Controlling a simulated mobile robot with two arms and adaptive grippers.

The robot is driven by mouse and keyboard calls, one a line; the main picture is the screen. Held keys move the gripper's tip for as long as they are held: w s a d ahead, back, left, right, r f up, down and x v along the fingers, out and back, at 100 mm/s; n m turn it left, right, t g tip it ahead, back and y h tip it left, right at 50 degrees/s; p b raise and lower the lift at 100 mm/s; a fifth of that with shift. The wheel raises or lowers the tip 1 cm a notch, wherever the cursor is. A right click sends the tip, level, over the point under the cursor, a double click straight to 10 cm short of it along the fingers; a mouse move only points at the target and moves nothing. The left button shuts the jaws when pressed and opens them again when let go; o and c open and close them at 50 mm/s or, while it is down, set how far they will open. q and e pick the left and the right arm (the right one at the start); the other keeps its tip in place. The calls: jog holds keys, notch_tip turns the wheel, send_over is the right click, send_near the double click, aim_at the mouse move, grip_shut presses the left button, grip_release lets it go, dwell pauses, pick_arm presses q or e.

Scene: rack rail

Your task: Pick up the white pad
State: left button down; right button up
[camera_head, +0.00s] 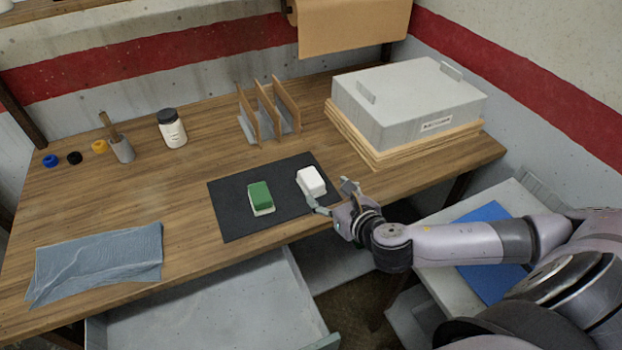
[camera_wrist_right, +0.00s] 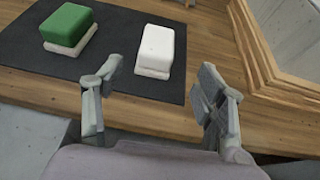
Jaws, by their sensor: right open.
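The white pad (camera_head: 311,181) is a small white block with rounded edges, lying on the right part of a black mat (camera_head: 232,215) on the wooden table. In the right wrist view the white pad (camera_wrist_right: 156,50) lies ahead of the fingers, with a thin off-white layer at its base. My right gripper (camera_head: 334,197) is at the mat's front right edge, just beside the pad. In the right wrist view my right gripper (camera_wrist_right: 160,88) is open with nothing between its fingers. My left gripper is in neither view.
A green-topped pad (camera_head: 260,197) lies left of the white pad on the mat. Behind stand a wooden divider rack (camera_head: 268,110) and a large grey box (camera_head: 410,100). A jar (camera_head: 172,130) and a blue-grey cloth (camera_head: 95,262) are at the left. An open drawer (camera_head: 210,300) projects below the table's front.

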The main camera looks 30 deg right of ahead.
aim_at(312, 178)
jog(key=x, duration=0.4)
jog(key=shift+w+p, duration=0.25)
jog(key=shift+p, duration=0.05)
jog(key=x, duration=0.3)
jog(key=p+x, duration=0.1)
jog(key=shift+w+a+r, duration=0.2)
jog(key=shift+w, duration=0.3)
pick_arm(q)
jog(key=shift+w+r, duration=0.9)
pick_arm(e)
jog(key=c, duration=1.3)
jog(key=shift+r, duration=0.1)
